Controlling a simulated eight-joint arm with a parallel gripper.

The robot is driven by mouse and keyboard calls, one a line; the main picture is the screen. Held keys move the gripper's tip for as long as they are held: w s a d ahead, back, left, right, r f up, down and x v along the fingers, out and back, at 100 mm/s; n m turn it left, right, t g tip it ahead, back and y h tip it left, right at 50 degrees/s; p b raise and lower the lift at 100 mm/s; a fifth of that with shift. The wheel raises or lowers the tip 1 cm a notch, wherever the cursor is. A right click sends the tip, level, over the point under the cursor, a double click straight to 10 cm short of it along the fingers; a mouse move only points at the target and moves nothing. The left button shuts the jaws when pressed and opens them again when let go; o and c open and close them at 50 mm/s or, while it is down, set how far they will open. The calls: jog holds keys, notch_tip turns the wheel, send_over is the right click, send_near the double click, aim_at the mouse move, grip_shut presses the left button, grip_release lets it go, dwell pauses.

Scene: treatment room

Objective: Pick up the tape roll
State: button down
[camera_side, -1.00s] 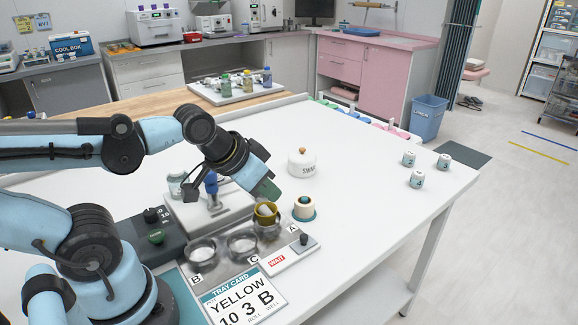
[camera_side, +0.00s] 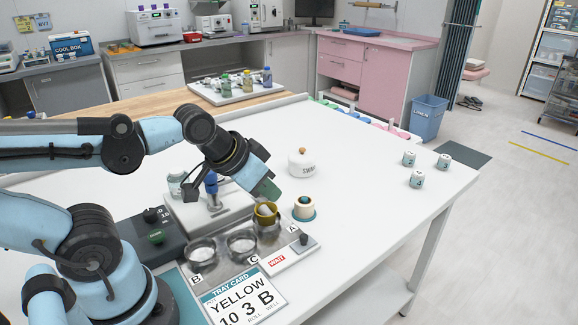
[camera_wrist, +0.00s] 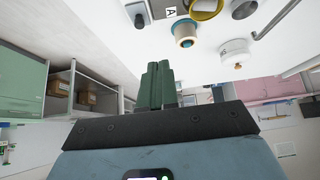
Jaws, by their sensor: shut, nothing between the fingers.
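A cream tape roll (camera_side: 304,208) with a dark hole at its centre stands on a teal round base on the white table. It also shows near the top of the wrist view (camera_wrist: 186,31). My gripper (camera_side: 267,189) is above and to the left of the roll in the side view, apart from it. Its green fingers point down and to the right. In the wrist view the fingers (camera_wrist: 158,80) are together with nothing between them. A yellow cup (camera_side: 265,214) with something white in it sits just left of the roll, below my fingertips.
A tray with clear wells (camera_side: 242,243) and a tray card (camera_side: 243,296) lie in front of the cup. A slider box marked WAIT (camera_side: 283,258) is near the roll. A white lidded jar (camera_side: 302,162) stands behind. The table between is clear.

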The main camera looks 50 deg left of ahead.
dwell(0.3)
jog(key=shift+c, duration=1.8)
grip_release()
